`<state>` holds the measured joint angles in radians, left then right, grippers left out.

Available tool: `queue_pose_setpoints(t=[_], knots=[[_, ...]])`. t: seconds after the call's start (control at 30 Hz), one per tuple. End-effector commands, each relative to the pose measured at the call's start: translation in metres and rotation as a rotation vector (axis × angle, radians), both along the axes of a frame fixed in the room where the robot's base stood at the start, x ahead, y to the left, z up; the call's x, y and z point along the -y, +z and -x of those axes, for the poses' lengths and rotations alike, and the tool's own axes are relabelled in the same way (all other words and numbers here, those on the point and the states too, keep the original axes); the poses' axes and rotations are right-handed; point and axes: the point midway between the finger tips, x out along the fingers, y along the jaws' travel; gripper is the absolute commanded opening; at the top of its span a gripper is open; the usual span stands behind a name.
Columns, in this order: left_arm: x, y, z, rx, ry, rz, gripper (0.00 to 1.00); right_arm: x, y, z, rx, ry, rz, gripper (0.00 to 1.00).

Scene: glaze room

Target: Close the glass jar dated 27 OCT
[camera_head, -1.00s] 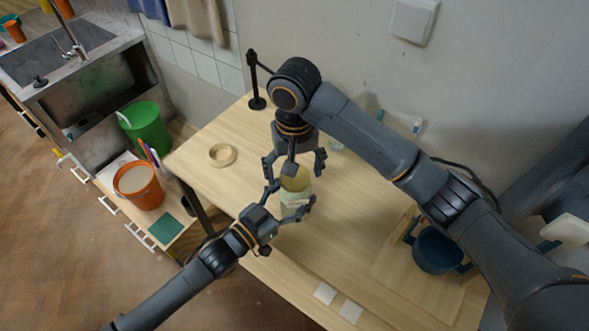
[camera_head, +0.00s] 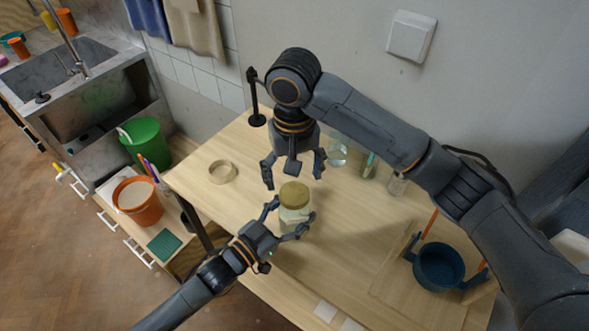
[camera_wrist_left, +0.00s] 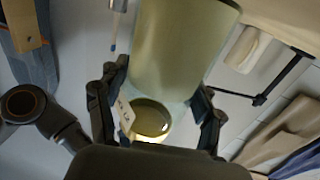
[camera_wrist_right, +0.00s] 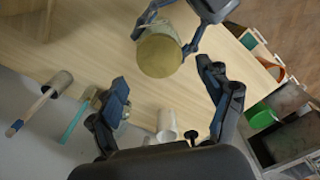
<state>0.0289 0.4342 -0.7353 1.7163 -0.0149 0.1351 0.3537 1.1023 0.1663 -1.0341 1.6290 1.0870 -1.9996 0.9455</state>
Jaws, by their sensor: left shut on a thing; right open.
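A glass jar (camera_head: 294,215) with pale contents stands on the wooden table, with a round olive-gold lid (camera_head: 294,194) on its top. My left gripper (camera_head: 292,211) is shut on the jar's side. The jar body (camera_wrist_left: 180,45) fills the upper middle of the left wrist view. A small tag (camera_wrist_left: 127,115) hangs by it there, its writing too small to read. My right gripper (camera_head: 293,178) is open and empty, pointing down just above the lid. In the right wrist view the lid (camera_wrist_right: 159,56) shows from above, beyond the open fingers and apart from them.
A wooden ring (camera_head: 222,171) lies left of the jar on the table. A dark blue pot (camera_head: 438,268) stands at the right. Glass vessels (camera_head: 338,152) stand behind, near the wall. A white card (camera_head: 325,311) lies at the front edge.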

Motion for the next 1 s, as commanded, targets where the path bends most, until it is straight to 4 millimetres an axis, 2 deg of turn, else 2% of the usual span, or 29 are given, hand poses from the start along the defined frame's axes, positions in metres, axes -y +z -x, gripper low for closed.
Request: queue_pose_setpoints(t=[0.17, 0.4, 0.6, 0.8, 1.0], knots=[[-0.001, 0.0, -0.001, 0.0, 0.001, -0.001, 0.0, -0.002, 0.01, -0.002, 0.014, 0.3, 0.005, 0.79], [-0.001, 0.0, -0.001, 0.001, 0.001, -0.001, 0.0, -0.002, 0.023, -0.002, 0.015, 0.886, 0.012, 0.79], [-0.001, 0.0, -0.001, 0.001, 0.002, -0.001, 0.0, 0.0, 0.03, -0.001, 0.005, 1.253, 0.01, 0.79], [-0.001, 0.0, -0.001, 0.001, 0.001, -0.001, 0.0, 0.001, 0.033, 0.0, 0.0, 1.425, 0.004, 0.79], [-0.001, 0.0, -0.001, 0.001, 0.001, -0.001, 0.0, 0.001, 0.033, 0.001, 0.0, 1.45, 0.002, 0.79]])
